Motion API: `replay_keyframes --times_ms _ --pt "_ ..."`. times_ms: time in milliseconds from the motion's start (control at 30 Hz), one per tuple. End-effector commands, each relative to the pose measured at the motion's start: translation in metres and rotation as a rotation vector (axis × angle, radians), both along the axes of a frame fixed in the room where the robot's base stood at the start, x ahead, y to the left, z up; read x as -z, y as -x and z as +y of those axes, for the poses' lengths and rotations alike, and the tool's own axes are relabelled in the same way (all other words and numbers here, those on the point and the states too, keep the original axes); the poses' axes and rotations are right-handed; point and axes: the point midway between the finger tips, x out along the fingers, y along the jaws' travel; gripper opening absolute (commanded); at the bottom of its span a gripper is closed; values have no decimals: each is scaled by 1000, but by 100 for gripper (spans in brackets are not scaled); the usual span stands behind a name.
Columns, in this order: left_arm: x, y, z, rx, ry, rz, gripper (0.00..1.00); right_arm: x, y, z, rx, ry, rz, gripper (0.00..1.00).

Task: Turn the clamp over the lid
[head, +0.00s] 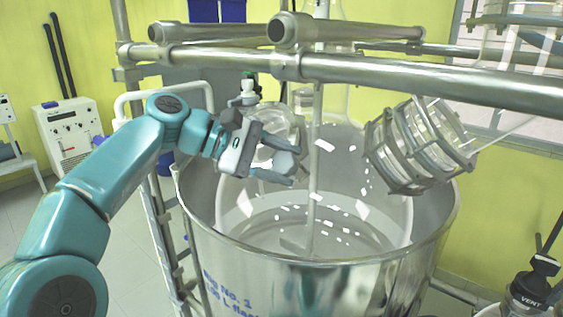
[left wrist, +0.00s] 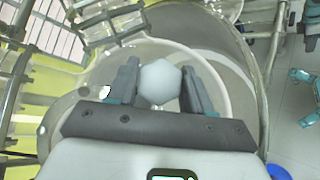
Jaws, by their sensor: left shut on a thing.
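My left gripper (head: 292,166) reaches in from the left over the rim of the big steel vessel, beside the glass reactor's neck. In the left wrist view its two dark fingers (left wrist: 159,70) stand on either side of a pale grey, six-sided knob (left wrist: 160,82) and are shut on it. A round clear glass lid or port (head: 272,140) shows just behind the gripper. The clamp itself is not clearly made out. My right gripper is not in view.
The steel vessel (head: 215,235) surrounds the glass reactor (head: 345,150). Thick metal rails (head: 420,80) cross above it. A caged glass cylinder (head: 420,145) hangs at the right. A small white-and-green valve (head: 248,90) stands behind my wrist. A control box (head: 68,138) is by the wall.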

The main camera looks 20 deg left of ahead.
Motion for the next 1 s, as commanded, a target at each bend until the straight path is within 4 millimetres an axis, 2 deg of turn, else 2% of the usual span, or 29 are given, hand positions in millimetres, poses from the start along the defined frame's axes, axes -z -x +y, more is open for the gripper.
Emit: replay_keyframes --times_ms 333,833,867,900,933,1000 --pt "4 -1 0 79 -90 -22 20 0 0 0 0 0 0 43" --pt "4 0 0 91 -103 -28 20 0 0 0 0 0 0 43" --pt "4 0 0 91 -103 -28 53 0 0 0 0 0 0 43" --pt "4 0 0 91 -103 -28 66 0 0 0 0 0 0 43" --pt "3 0 0 90 -102 -28 74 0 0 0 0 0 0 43" --pt "3 0 0 89 -101 -29 74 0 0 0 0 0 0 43"
